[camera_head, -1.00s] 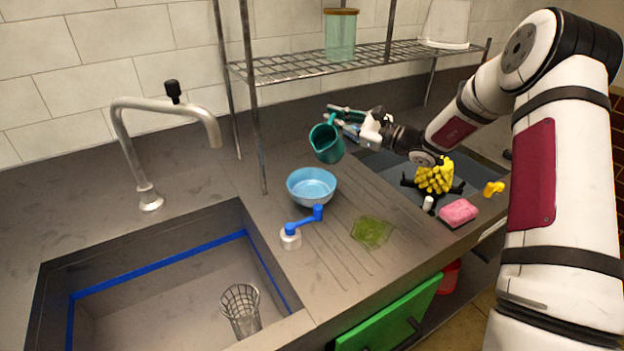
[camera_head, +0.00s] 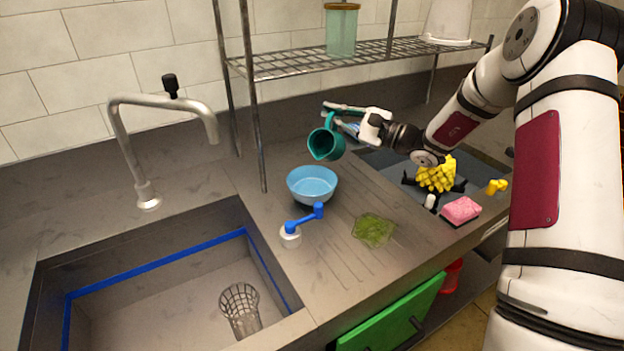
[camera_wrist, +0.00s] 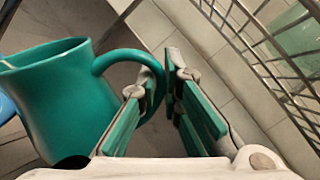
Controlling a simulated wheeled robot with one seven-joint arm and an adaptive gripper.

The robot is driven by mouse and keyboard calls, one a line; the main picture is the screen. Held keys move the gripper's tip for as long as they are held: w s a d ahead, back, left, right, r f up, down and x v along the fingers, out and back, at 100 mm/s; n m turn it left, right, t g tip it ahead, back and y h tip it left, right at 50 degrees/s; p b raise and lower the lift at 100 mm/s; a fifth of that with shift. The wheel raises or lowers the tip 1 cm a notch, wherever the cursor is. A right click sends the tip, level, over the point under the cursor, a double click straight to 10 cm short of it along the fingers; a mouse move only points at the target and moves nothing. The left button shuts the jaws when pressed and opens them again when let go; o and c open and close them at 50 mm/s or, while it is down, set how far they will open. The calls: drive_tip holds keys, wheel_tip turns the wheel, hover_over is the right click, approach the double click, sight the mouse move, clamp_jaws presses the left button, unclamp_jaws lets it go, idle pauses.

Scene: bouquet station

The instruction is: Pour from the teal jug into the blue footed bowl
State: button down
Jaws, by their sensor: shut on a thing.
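The teal jug (camera_head: 326,141) is held in the air by my gripper (camera_head: 341,115), tilted with its mouth toward the lower left, above and slightly right of the blue footed bowl. In the wrist view the jug (camera_wrist: 62,98) fills the left side, and my gripper (camera_wrist: 158,85) is shut on its handle. The blue footed bowl (camera_head: 312,185) stands upright on the counter below the jug. Its visible inside looks empty. No stream shows between jug and bowl. The jug's contents cannot be made out.
A blue-handled white device (camera_head: 291,236) stands just in front of the bowl. A green mesh pad (camera_head: 373,230), pink sponge (camera_head: 461,209) and yellow bumpy item (camera_head: 437,175) lie to the right. A wire shelf (camera_head: 330,62) rises behind; the sink (camera_head: 160,290) is front left.

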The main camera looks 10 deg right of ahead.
sight(330, 137)
drive_tip(key=shift+s+a+r+n, duration=0.25)
drive_tip(key=shift+r+n, duration=0.2)
drive_tip(key=shift+n, duration=0.15)
drive_tip(key=shift+s+r+n, duration=0.15)
drive_tip(key=shift+r+n, duration=0.1)
drive_tip(key=shift+n, duration=0.05)
drive_tip(key=shift+a, duration=0.1)
drive_tip(key=shift+s+a+f+n+y+b, duration=0.1)
drive_tip(key=shift+s+a+n+y+b, duration=0.15)
drive_tip(key=shift+n, duration=0.25)
drive_tip(key=shift+s+a+n+y+b, duration=0.1)
drive_tip(key=shift+s+a+n+b, duration=0.1)
drive_tip(key=shift+s+n, duration=0.25)
idle(1.4)
drive_tip(key=shift+w+d, duration=0.15)
